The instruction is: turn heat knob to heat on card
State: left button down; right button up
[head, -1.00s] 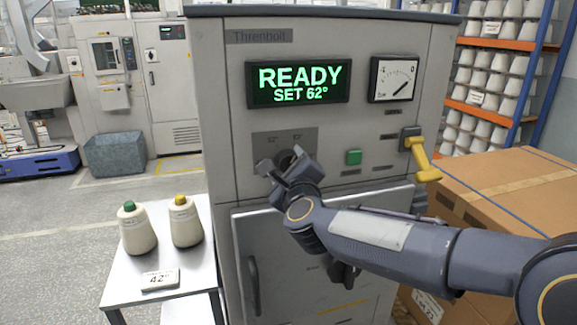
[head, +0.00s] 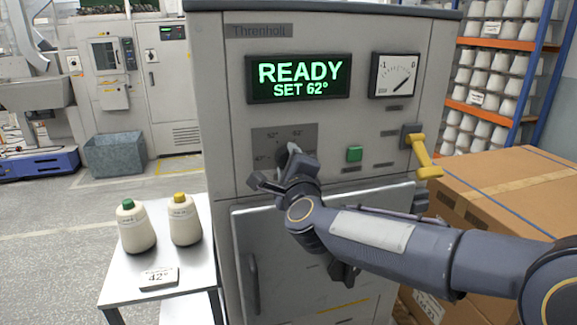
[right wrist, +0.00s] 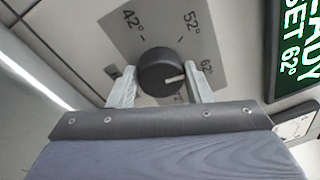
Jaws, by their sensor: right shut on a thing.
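The heat knob (right wrist: 158,68) is a dark round dial on a grey scale plate (head: 306,134) marked 42°, 52° and 62°. Its pale pointer line aims toward the 62° mark in the right wrist view. My right gripper (head: 275,169) is at the knob, and its two fingers (right wrist: 160,86) are shut on opposite sides of it. In the head view the gripper hides most of the knob. The card (head: 159,277) on the side table reads 42°. The display (head: 298,78) reads READY, SET 62°. My left gripper is not in view.
A green button (head: 354,153) and a yellow lever (head: 423,157) are right of the knob. The cabinet door (head: 330,240) lies below. Two thread cones (head: 136,228) stand on the side table (head: 200,275). Cardboard boxes (head: 520,190) are at right.

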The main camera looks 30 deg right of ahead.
jog(key=n, duration=0.3)
jog(key=n+b, duration=0.1)
jog(key=n, duration=0.2)
jog(key=shift+f+t, duration=0.2)
jog(key=shift+t, duration=0.1)
jog(key=n, duration=0.3)
jog(key=n+y, duration=0.1)
jog(key=n, duration=0.3)
jog(key=shift+d+t, duration=0.1)
jog(key=shift+t, duration=0.2)
jog(key=n, duration=0.4)
jog(key=shift+f+y, duration=0.1)
jog(key=shift+y, duration=0.2)
jog(key=n+y, duration=0.1)
jog(key=n, duration=0.3)
jog(key=shift+d, duration=0.15)
jog(key=shift+n, duration=0.5)
jog(key=o, duration=1)
jog(key=shift+s, duration=0.15)
